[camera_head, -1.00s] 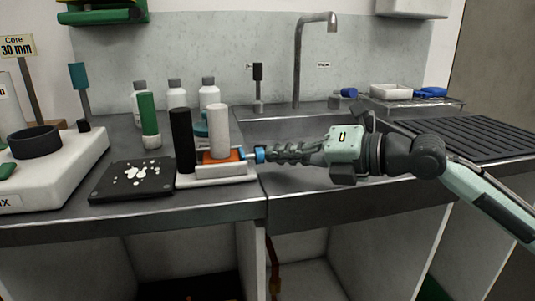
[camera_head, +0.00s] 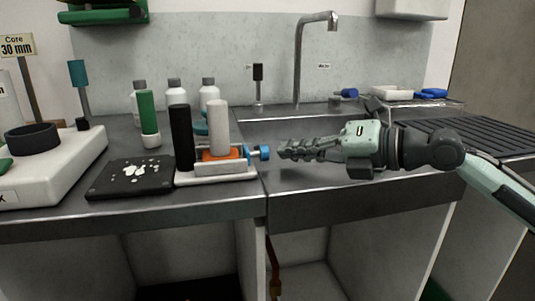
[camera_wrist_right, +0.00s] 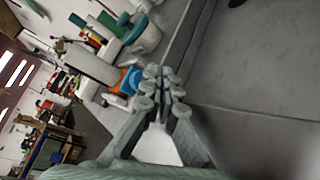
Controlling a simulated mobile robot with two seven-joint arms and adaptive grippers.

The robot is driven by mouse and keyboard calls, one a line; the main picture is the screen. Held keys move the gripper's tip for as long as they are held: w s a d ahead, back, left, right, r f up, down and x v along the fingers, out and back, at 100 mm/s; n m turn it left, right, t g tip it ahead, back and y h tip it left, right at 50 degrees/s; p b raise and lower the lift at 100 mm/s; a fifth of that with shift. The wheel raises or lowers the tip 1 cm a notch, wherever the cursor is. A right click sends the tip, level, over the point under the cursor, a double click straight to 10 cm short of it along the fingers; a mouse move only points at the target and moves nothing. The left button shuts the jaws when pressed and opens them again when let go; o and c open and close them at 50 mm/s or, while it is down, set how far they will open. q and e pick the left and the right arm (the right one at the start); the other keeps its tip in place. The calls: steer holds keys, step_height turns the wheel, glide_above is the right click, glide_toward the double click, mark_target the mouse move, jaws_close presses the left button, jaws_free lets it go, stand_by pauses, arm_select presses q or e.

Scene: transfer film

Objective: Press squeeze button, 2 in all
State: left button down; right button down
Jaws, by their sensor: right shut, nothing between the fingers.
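The blue squeeze button (camera_head: 264,152) sticks out from the right side of a small white device (camera_head: 222,168) on the counter. The device has an orange part (camera_head: 218,154) and carries a white roller (camera_head: 218,128) and a black roller (camera_head: 182,138). My right gripper (camera_head: 282,150) is shut and empty. Its tips point left at the blue button, with a small gap between them. In the right wrist view the shut fingertips (camera_wrist_right: 165,80) show close to the blue and orange parts (camera_wrist_right: 130,80). My left gripper is not in view.
A black plate (camera_head: 130,180) with white pieces lies left of the device. A green-handled tool (camera_head: 148,114) and several white bottles (camera_head: 175,90) stand behind. The sink (camera_head: 350,125) with its tap (camera_head: 297,60) lies behind and below my right arm.

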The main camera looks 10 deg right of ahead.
steer(key=d+b, duration=0.1)
steer(key=d, duration=0.1)
steer(key=d+b, duration=0.2)
steer(key=shift+w+d+f, duration=0.1)
steer(key=shift+f, duration=0.1)
steer(key=shift+d+r, duration=0.15)
steer(key=shift+d, duration=0.05)
stand_by(1.6)
